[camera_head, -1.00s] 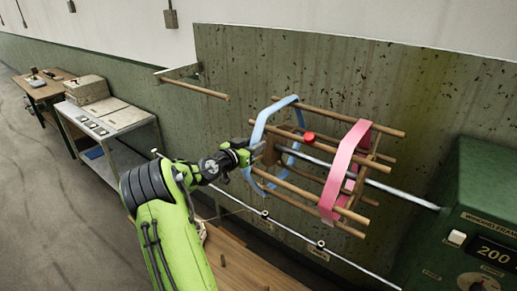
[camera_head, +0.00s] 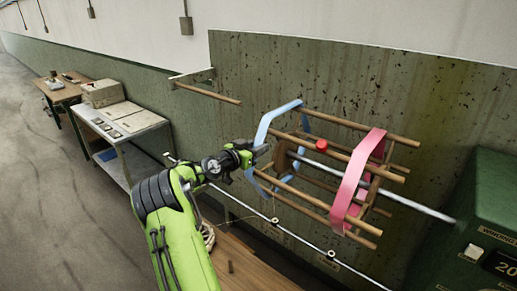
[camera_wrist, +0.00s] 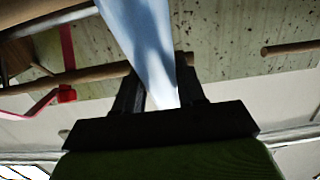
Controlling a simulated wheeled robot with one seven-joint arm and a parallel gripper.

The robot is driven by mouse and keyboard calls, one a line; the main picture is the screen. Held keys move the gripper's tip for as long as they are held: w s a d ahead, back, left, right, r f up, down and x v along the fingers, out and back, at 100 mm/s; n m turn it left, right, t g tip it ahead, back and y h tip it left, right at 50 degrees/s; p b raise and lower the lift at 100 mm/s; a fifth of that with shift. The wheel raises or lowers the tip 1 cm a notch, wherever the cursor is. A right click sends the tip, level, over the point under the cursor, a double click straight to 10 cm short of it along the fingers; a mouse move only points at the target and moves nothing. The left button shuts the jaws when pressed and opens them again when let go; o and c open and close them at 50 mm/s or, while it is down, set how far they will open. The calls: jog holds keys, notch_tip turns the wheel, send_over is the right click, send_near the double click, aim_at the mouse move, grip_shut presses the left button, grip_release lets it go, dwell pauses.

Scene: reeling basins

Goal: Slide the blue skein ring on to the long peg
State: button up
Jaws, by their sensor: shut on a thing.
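The blue skein ring (camera_head: 263,130) is a thin, pale blue many-sided loop at the left end of the wooden reel (camera_head: 350,124), close to the bar tips. I cannot tell whether it still encircles every tip. My gripper (camera_head: 257,153) is shut on the ring's near left side. In the wrist view the blue band (camera_wrist: 145,45) runs between the dark fingers (camera_wrist: 160,95). The long peg (camera_head: 207,93) is a bare wooden rod on a wall bracket, left of the reel and apart from the ring. A rod at the wrist view's right (camera_wrist: 290,47) looks like it.
A pink ring (camera_head: 357,177) sits around the reel's right part. A red knob (camera_head: 321,145) is among the bars. A metal shaft (camera_head: 420,208) runs to a green machine (camera_head: 490,220). Open space lies between reel and peg. Tables stand at left.

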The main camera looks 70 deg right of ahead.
jog(key=shift+w+d, duration=0.35)
jog(key=shift+w, duration=0.5)
jog(key=shift+w+d, duration=0.35)
jog(key=shift+w, duration=0.45)
jog(key=w+p, duration=0.1)
jog(key=w+d, duration=0.1)
jog(key=w, duration=0.1)
jog(key=shift+d+p, duration=0.2)
jog(key=shift+p, duration=0.2)
jog(key=shift+w, duration=0.15)
